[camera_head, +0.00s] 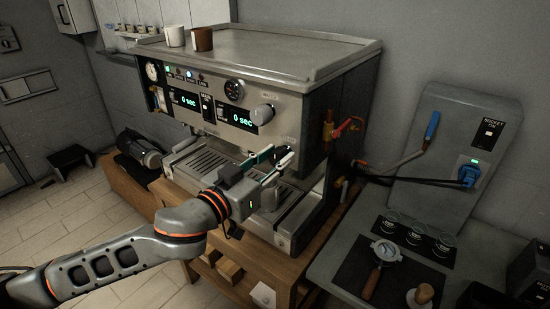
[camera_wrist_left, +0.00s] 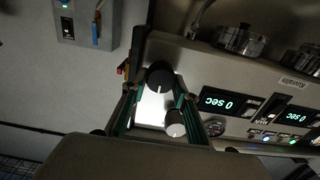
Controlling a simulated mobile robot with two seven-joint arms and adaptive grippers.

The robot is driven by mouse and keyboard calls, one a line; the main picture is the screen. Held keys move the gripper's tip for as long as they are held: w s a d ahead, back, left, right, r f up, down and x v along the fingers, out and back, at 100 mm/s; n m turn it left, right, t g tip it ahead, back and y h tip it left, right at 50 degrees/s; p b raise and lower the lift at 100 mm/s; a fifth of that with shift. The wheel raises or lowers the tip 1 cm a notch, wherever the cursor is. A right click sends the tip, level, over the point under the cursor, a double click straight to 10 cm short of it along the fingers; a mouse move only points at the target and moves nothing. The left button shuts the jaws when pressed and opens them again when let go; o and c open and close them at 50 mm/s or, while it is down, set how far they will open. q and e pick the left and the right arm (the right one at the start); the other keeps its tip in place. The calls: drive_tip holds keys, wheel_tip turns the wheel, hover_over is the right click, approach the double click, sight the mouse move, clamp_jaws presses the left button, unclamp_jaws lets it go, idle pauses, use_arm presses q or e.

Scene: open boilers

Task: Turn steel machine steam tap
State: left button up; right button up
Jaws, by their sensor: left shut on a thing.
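The steel coffee machine (camera_head: 285,60) stands on a wooden bench, its front panel facing me. A silver knob (camera_head: 262,114) sits at the right of that panel; it shows in the left wrist view (camera_wrist_left: 175,122) between the fingers, nearer the palm. My left gripper (camera_head: 272,160) is at the front right of the machine, just below the silver knob. In the wrist view its fingertips (camera_wrist_left: 158,88) are on either side of a black round knob (camera_wrist_left: 160,74) with a white mark, and shut on it. My right gripper is out of view.
Two cups (camera_head: 202,40) stand on the machine's top. A red-handled valve (camera_head: 342,128) is on its right side. A grey counter at right holds a portafilter (camera_head: 384,250) and a tamper (camera_head: 422,294). A socket box (camera_head: 455,150) with a blue plug stands behind.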

use_arm(q)
drive_tip(key=shift+n, duration=0.3)
drive_tip(key=n, duration=0.6)
drive_tip(key=shift+w+a+f, duration=0.1)
drive_tip(key=shift+a, duration=0.05)
drive_tip(key=n, duration=0.6)
drive_tip(key=shift+a+f, duration=0.1)
drive_tip(key=shift+w+n, duration=0.1)
drive_tip(key=shift+n, duration=0.2)
drive_tip(key=o, duration=1.1)
drive_tip(key=v, duration=1.2)
